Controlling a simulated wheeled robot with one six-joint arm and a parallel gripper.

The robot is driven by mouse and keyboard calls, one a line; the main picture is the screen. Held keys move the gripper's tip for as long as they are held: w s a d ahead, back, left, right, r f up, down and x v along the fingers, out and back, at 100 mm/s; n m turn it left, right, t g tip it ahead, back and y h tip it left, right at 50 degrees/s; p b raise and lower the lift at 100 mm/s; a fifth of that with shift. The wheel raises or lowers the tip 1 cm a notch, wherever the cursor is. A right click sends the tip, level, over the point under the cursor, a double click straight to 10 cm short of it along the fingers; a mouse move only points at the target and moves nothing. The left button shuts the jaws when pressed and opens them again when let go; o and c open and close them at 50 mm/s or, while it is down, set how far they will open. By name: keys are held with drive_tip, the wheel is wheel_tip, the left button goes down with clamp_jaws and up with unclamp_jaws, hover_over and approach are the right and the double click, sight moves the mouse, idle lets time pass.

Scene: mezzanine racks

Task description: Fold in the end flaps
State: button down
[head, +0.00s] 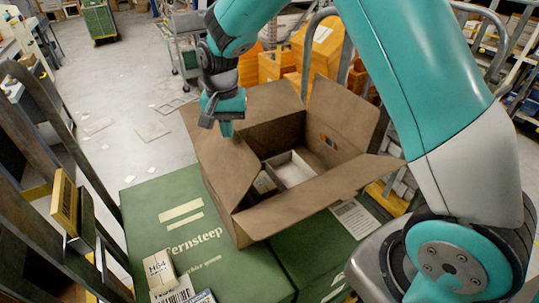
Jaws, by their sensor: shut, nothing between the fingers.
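An open brown cardboard box (262,222) stands on green cartons in the middle of the head view. Its left flap (212,150) is raised and leans outward. Its right flap (341,100) stands up and tilts outward. The back flap (270,101) and the front flap (310,197) are also unfolded. Inside lie a white tray-like item (290,170) and a smaller boxed item (264,183). My gripper (226,130) is shut and empty, pointing down above the upper left flap. Whether it touches that flap I cannot tell.
A green carton (160,215) under the box carries a small labelled packet (159,268). Orange bins (276,66) stand behind the box. A metal cart (185,35) is at the back. Dark rails (50,120) run along the left. The floor at left is mostly open.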

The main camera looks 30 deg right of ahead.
drive_tip(key=shift+f, duration=0.2)
wheel_tip(320, 180, down, 10)
drive_tip(key=b, duration=0.6)
idle(2.4)
wheel_tip(320, 180, up, 15)
drive_tip(key=p, duration=1)
drive_tip(key=shift+f, duration=0.3)
drive_tip(key=shift+d, duration=0.1)
